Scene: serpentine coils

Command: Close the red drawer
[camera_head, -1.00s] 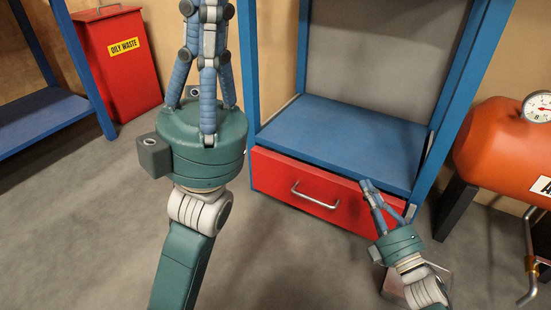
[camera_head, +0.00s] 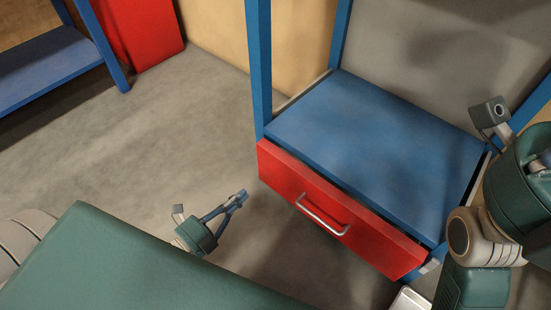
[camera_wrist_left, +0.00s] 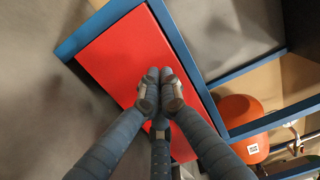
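The red drawer (camera_head: 325,210) sits under the blue shelf of a cabinet. A thin dark gap shows between its front panel and the shelf, so it stands slightly out. Its metal handle (camera_head: 322,215) is on the front. My left gripper (camera_head: 243,194) is low, to the left of the drawer front, apart from it in the head view. Its fingers meet at the tips and hold nothing visible. In the left wrist view the closed fingertips (camera_wrist_left: 160,76) point toward the red panel (camera_wrist_left: 125,55); no handle shows there. My right gripper is at the right edge, its fingers cut off.
The blue shelf (camera_head: 370,130) and its upright posts (camera_head: 258,70) frame the drawer. A red bin (camera_head: 140,30) and another blue shelf (camera_head: 40,70) stand at upper left. An orange tank (camera_wrist_left: 240,115) shows in the left wrist view. The floor left of the drawer is clear.

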